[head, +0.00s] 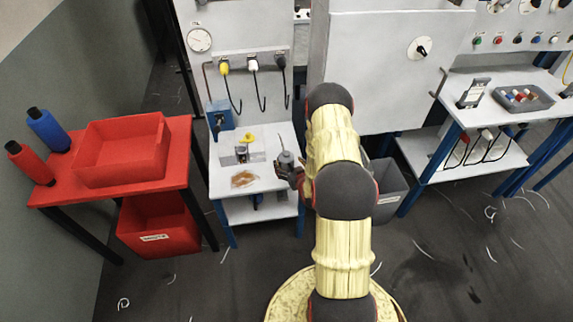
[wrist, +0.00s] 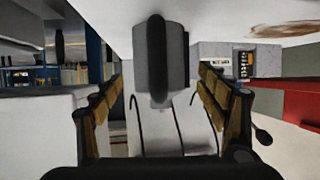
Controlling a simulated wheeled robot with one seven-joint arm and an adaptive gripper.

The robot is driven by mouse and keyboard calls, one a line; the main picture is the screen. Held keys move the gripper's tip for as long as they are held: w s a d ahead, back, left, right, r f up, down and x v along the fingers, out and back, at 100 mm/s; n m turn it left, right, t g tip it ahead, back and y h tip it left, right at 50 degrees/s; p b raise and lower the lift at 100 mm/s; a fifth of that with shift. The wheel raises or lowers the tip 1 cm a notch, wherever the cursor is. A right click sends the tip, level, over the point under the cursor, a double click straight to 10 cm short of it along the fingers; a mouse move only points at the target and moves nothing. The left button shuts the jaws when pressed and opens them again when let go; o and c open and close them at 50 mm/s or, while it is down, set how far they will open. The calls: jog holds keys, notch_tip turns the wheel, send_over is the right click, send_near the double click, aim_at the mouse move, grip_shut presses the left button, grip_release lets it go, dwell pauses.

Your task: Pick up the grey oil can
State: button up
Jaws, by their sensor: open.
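The grey oil can (head: 286,158) stands near the right edge of the small grey table, its thin spout pointing up. A dark upright part runs down the middle of the can there. My gripper (wrist: 160,75) is open and empty. I cannot tell how deep the can sits between the fingers.
The small grey table (head: 265,213) also bears a grey block-like fixture (head: 228,158) and a brown stain (head: 243,179). A blue box (head: 219,117) stands behind. A red table (head: 182,150) with a red tray (head: 120,150) is at the left; a grey bin (head: 390,190) is at the right.

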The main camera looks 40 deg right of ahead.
jog(key=shift+b+x, duration=0.3)
jog(key=shift+x, duration=1.25)
jog(key=shift+s, duration=0.1)
jog(key=shift+c, duration=1.2)
jog(key=c, duration=1.3)
